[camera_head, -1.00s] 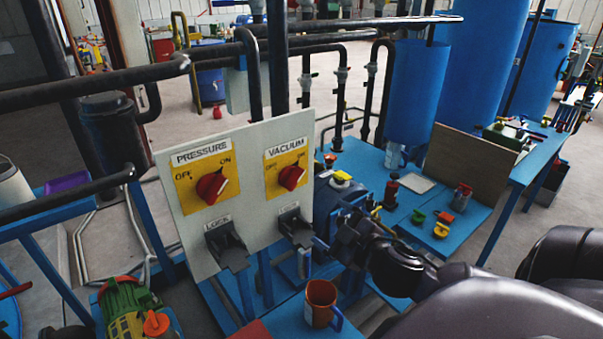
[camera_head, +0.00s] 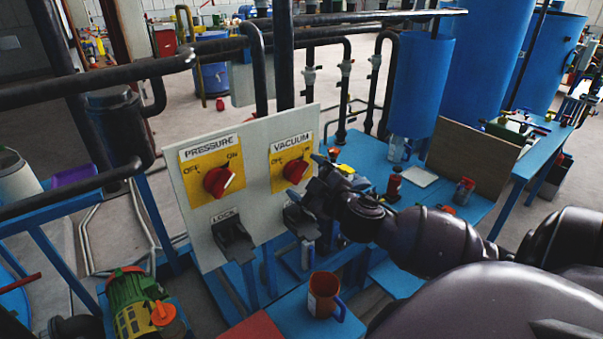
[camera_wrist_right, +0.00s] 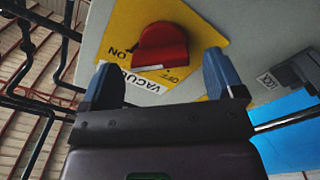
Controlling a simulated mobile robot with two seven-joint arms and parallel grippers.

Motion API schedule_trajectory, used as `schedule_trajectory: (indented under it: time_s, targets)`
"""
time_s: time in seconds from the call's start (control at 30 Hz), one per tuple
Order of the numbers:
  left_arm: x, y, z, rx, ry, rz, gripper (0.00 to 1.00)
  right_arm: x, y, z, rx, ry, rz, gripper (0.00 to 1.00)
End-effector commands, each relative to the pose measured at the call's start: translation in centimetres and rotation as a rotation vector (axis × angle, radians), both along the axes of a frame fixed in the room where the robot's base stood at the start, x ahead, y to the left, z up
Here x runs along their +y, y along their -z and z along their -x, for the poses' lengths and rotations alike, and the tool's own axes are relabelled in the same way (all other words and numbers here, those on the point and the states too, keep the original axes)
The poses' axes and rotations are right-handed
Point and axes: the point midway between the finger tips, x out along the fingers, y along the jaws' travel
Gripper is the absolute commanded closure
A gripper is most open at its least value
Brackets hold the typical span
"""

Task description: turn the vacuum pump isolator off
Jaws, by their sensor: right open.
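The vacuum isolator is a red knob (camera_head: 296,171) on a yellow plate (camera_head: 278,183) marked VACUUM, OFF and ON, at the right of a pale upright panel (camera_head: 248,141). My right gripper (camera_head: 305,188) is in front of this plate and partly covers its lower right and the lock below. In the right wrist view the red knob (camera_wrist_right: 160,47) lies just beyond the two fingertips of the right gripper (camera_wrist_right: 158,72), roughly midway between them. The fingers are open, with nothing between them. Contact with the knob cannot be told. My left gripper does not show.
A similar red PRESSURE knob (camera_head: 219,181) is left on the same panel, with a grey lock bracket (camera_head: 232,240) below. An orange mug (camera_head: 323,294) stands on the blue table below. Black pipes (camera_head: 90,87) cross in front at the upper left.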

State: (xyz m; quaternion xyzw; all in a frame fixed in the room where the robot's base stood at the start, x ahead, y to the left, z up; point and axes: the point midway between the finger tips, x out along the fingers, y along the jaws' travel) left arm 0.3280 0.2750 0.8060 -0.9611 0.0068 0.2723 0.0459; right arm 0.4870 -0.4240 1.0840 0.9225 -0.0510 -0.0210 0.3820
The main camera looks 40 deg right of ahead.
Motion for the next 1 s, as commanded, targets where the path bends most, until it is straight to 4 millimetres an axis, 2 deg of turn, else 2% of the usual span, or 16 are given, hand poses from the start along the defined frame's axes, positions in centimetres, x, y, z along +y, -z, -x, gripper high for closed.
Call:
schedule_trajectory:
  time_s: [0.2, 0.6, 0.9, 1.0]
  targets:
    - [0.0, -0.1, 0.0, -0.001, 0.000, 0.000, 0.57, -0.2, 0.0, -1.8, 0.000, 0.000, 0.001, 0.13]
    - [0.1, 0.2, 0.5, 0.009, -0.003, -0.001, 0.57, -0.3, 0.0, -2.2, 0.001, 0.000, 0.000, 0.14]
    - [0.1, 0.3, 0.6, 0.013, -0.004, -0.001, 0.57, -0.3, 0.0, -2.2, 0.001, 0.001, 0.000, 0.60]
    - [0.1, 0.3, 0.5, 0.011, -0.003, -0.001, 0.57, -0.3, 0.0, -2.2, 0.001, 0.001, 0.002, 0.60]
